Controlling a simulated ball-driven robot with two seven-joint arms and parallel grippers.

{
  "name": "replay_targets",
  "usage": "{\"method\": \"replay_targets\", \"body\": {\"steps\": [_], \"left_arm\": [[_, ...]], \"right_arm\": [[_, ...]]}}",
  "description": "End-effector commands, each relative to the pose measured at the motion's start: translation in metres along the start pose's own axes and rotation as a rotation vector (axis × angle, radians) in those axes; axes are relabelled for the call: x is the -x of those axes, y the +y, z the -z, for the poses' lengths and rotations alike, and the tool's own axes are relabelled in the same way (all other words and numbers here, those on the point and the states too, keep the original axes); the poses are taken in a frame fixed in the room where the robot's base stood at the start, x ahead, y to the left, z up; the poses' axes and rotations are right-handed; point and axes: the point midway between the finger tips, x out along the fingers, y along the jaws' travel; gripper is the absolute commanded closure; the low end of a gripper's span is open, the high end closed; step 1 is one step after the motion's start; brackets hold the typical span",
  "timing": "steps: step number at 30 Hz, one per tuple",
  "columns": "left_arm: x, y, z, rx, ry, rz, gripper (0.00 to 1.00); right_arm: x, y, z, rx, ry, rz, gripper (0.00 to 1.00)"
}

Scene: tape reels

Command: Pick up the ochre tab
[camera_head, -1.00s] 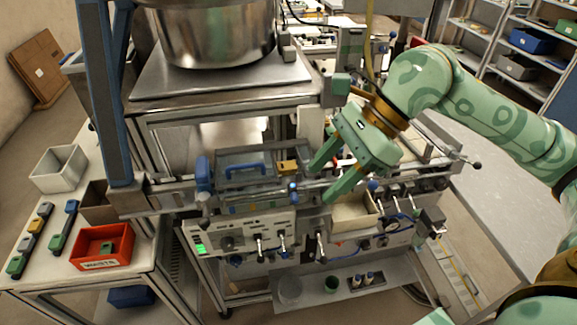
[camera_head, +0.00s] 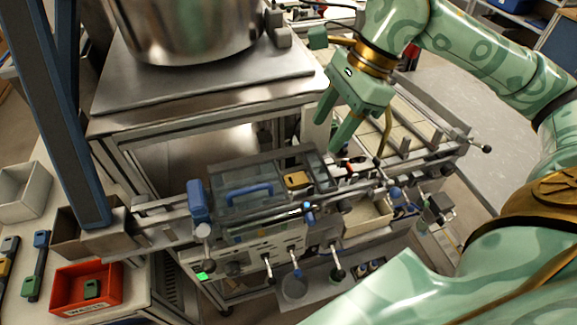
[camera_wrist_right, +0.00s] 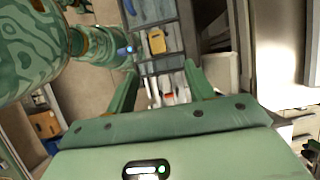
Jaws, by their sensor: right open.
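The ochre tab (camera_head: 297,180) is a small block lying on the narrow track of the machine, right of a blue handle (camera_head: 250,192). It also shows in the right wrist view (camera_wrist_right: 157,42), beyond the fingertips. My right gripper (camera_head: 326,132) is open and empty. It is above and behind the tab, slightly to its right in the head view, and apart from it. In the right wrist view the two fingers (camera_wrist_right: 162,78) spread with red and white parts showing between them. My left gripper is not in view.
A large steel pot (camera_head: 190,30) stands on a metal shelf behind the track. A red bin (camera_head: 88,288) with a dark green piece in it is at the lower left. Blue knobs and levers line the track's front.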

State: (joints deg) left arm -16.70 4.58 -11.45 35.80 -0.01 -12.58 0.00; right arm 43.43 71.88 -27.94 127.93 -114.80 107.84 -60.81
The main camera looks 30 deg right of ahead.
Motion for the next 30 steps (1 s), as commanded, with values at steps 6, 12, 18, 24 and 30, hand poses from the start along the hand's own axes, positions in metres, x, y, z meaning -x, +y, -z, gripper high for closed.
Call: {"method": "replay_targets", "body": {"steps": [6, 12, 18, 24, 30], "left_arm": [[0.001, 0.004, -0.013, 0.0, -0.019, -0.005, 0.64], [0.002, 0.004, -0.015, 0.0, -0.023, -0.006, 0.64], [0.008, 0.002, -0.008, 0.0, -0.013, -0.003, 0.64], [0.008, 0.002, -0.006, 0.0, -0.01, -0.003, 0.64], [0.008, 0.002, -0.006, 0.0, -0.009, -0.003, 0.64]], "right_arm": [[-0.042, 0.002, -0.001, 0.001, -0.002, -0.007, 0.47], [-0.064, 0.001, -0.001, 0.001, -0.002, -0.003, 0.47], [-0.092, 0.002, -0.007, 0.0, -0.004, -0.007, 0.47], [-0.114, 0.001, -0.006, 0.0, -0.001, -0.003, 0.47], [-0.115, 0.001, -0.005, 0.0, -0.001, -0.001, 0.47]]}}
